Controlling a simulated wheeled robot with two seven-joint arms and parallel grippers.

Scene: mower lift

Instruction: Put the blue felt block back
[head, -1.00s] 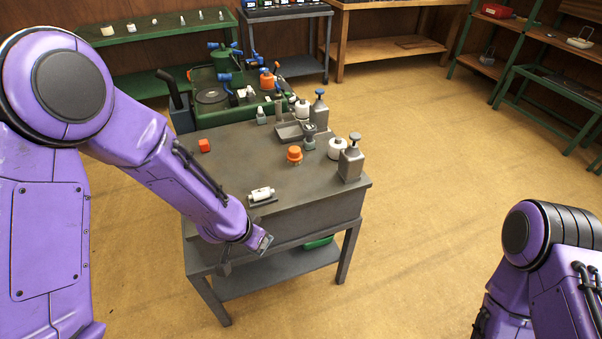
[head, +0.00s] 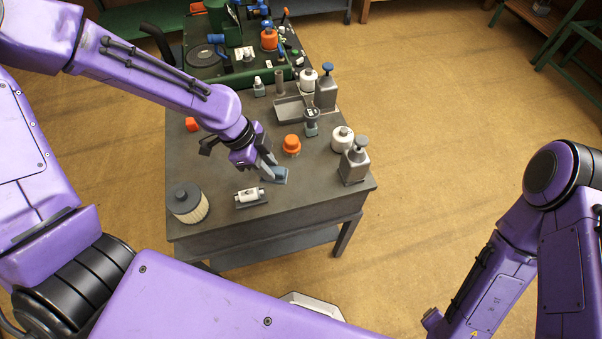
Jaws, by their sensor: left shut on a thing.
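The blue felt block (head: 275,175) shows as a small grey-blue block over the middle of the grey table (head: 215,222). My left gripper (head: 266,165) reaches down from the upper left and is shut on the block. The fingers hide part of it. I cannot tell whether the block touches the tabletop. My right arm hangs at the right edge, clear of the table, and its gripper is not in view.
Near the block are a small white cylinder (head: 249,194) on a stand, an orange cap (head: 291,144), a dark-lidded pleated filter (head: 188,204) and a grey pump bottle (head: 354,163). Behind are a grey tray (head: 290,110) and green machine (head: 208,68). The floor at right is clear.

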